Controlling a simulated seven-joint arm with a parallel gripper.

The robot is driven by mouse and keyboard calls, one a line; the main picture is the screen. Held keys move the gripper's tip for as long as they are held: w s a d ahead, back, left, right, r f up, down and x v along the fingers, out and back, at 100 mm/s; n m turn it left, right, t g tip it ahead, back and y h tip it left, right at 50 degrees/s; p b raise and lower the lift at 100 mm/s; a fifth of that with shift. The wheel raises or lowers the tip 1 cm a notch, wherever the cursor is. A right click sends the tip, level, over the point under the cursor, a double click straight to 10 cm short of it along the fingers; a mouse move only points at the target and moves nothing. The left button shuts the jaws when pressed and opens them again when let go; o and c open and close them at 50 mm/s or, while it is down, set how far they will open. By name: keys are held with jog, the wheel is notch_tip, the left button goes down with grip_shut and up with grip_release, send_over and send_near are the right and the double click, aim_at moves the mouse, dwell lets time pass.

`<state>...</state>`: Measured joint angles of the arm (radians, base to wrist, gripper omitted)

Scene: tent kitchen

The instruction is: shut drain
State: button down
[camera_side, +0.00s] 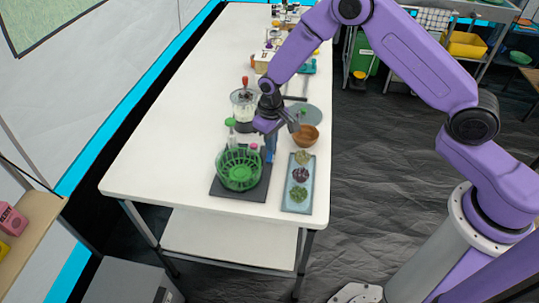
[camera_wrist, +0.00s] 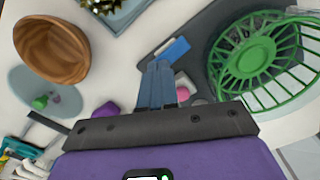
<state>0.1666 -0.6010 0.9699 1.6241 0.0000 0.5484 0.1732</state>
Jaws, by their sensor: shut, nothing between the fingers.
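A green slotted basket (camera_side: 239,170) stands on a dark mat (camera_side: 222,190) near the table's front end. The basket also shows at the upper right of the wrist view (camera_wrist: 250,58). A short blue bar (camera_wrist: 173,49) lies on the dark mat beside the basket. A pink knob or cap (camera_wrist: 183,93) shows partly behind my fingers. My gripper (camera_wrist: 158,68) is shut and empty, its fingertips close to the blue bar; I cannot tell whether they touch. In the side view my gripper (camera_side: 270,152) points down just right of the basket. I cannot make out a part that is clearly the drain.
A wooden bowl (camera_side: 306,136) and a pale blue tray (camera_side: 290,204) with several small heaps stand to the right. A clear jar with a red handle (camera_side: 244,103) and a green-topped item (camera_side: 230,123) stand behind the basket. The table's left side (camera_side: 160,150) is clear.

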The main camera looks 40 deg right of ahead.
jog(key=shift+f, duration=0.45)
dwell(0.3)
jog(key=shift+r, duration=3.5)
jog(key=shift+s+r, duration=0.1)
jog(key=s+d+r+n, duration=0.1)
jog(key=s+r+n, duration=0.1)
jog(key=s+r, duration=0.45)
jog(key=s+d+r+n, duration=0.1)
jog(key=s+r+n, duration=0.15)
jog(key=s, duration=0.75)
jog(key=s+d+r+n, duration=0.1)
jog(key=s+r+n, duration=0.1)
jog(key=s+r, duration=0.5)
jog(key=s+d+n, duration=0.3)
jog(key=s+d, duration=0.4)
jog(key=s, duration=0.4)
